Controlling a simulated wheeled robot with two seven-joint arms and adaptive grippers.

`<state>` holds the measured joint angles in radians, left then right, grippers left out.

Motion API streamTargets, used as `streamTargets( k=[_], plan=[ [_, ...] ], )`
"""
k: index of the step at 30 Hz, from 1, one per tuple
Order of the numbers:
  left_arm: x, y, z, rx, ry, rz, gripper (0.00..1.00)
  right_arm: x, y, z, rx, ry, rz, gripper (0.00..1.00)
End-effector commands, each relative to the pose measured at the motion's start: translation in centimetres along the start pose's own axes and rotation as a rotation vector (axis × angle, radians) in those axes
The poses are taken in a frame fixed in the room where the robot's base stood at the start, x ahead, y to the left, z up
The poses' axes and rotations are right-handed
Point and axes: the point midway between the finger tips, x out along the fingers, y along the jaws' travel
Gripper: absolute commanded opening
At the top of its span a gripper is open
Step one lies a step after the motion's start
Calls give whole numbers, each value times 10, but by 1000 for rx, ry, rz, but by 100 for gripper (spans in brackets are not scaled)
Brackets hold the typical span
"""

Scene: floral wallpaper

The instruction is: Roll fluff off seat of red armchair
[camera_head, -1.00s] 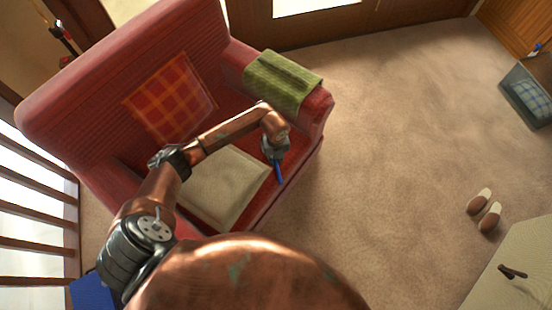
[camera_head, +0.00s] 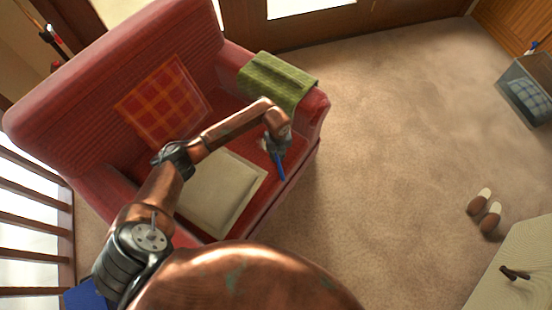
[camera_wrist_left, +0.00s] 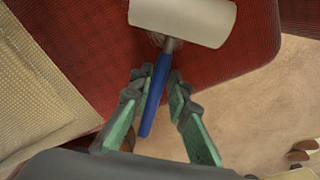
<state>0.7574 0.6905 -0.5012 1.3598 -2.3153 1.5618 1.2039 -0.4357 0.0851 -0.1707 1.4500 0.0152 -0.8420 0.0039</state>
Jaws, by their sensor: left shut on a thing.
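The red armchair (camera_head: 120,62) fills the left of the head view, its red seat also showing in the left wrist view (camera_wrist_left: 225,65). My left gripper (camera_head: 279,152) is over the seat's front right part. It is shut on the blue handle (camera_wrist_left: 153,108) of a lint roller, which also shows in the head view (camera_head: 280,171). The white roll (camera_wrist_left: 185,18) lies over the seat, beyond my fingertips (camera_wrist_left: 158,90); I cannot tell whether it touches. A small pale tuft, perhaps fluff (camera_wrist_left: 156,38), shows beside the roll, partly hidden by it. My right gripper is not in view.
A cream cushion (camera_head: 222,190) lies on the seat left of the gripper. A plaid cushion (camera_head: 160,100) leans on the backrest. A green cloth (camera_head: 275,80) covers the armrest. Slippers (camera_head: 485,207) lie on the open carpet. A wooden railing (camera_head: 35,210) stands at left.

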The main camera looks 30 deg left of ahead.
Motion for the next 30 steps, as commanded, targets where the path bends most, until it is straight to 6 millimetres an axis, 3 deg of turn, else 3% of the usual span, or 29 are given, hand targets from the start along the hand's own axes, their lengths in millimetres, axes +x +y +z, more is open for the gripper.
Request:
streamTargets(
  k=[14,30],
  plan=[
    [2,14,16,0,-1,0,0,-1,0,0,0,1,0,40],
    [3,44,-9,1,1,4,0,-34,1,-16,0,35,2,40]
  ],
)
